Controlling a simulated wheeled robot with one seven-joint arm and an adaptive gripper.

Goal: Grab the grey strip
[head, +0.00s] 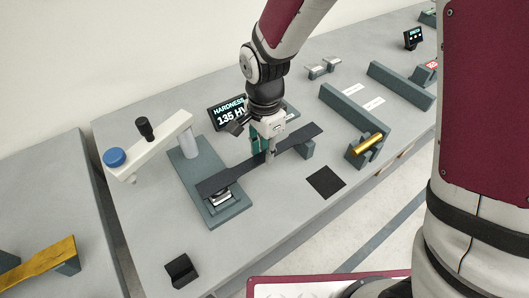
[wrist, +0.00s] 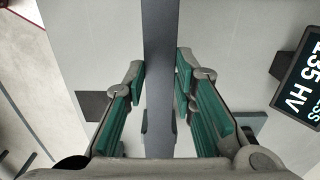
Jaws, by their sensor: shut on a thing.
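The grey strip (head: 226,177) is a long, flat dark bar with wider ends.
The tester's white arm (head: 160,150) with a blue knob (head: 115,157) stands left of the strip. A display (head: 229,112) reads 135 HV behind my gripper. A black square (head: 326,182) and a holder with a gold bar (head: 367,145) are right. A black block (head: 181,271) sits in front.

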